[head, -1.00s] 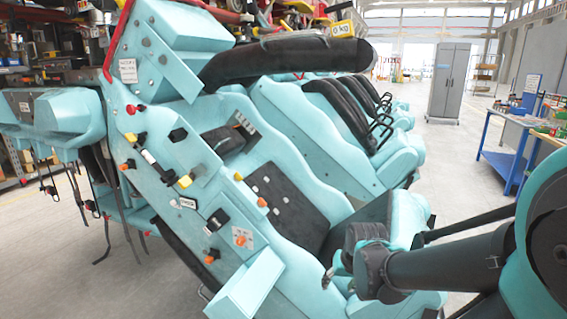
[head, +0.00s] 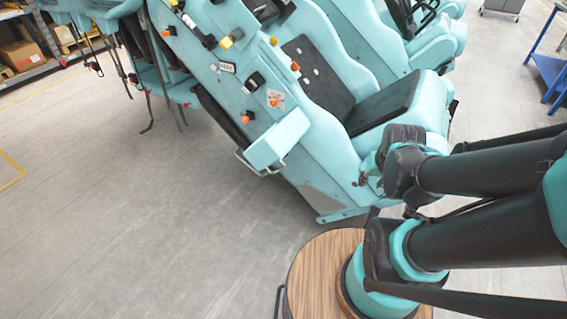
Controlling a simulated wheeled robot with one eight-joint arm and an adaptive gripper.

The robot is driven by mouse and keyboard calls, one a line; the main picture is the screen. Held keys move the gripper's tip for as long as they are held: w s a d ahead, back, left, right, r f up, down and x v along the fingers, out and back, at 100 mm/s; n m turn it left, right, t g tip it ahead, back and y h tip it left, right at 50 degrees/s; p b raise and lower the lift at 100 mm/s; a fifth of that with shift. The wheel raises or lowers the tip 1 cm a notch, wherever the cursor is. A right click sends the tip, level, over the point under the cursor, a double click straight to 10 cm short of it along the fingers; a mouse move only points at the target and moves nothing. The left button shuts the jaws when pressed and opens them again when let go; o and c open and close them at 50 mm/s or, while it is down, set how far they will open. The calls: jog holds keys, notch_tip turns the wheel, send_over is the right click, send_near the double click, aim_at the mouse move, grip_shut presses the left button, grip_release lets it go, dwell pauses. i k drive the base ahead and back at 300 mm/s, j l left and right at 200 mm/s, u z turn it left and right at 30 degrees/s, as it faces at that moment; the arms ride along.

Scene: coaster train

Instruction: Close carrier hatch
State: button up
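The teal coaster carrier (head: 335,190) stands tilted across the upper middle of the head view, with dark-padded seats and a side panel of knobs and switches. A box-like teal flap (head: 280,138) juts out from the lower side panel; it looks like the hatch, standing away from the panel. My gripper (head: 368,182) is partly visible at the end of my dark arm, in front of the carrier's lower seat end and to the right of the flap, apart from it. My wrist hides much of it, and its fingers are too small to read.
A metal handle (head: 246,163) sits beside the flap. Cables and straps (head: 143,95) hang at the carrier's left. Shelving with boxes (head: 22,52) stands at the upper left, and a blue table (head: 550,70) at the upper right. The grey floor at lower left is clear.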

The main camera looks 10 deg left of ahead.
aim_at(274, 144)
jog(key=u, duration=0.35)
jog(key=k+u, duration=0.15)
jog(key=u, duration=0.6)
jog(key=k+l, duration=0.25)
jog(key=l, duration=0.2)
jog(key=k+l+u, duration=0.1)
jog(key=k+l, duration=0.15)
jog(key=l, duration=0.2)
jog(key=k+l, duration=0.3)
jog(key=l, duration=0.15)
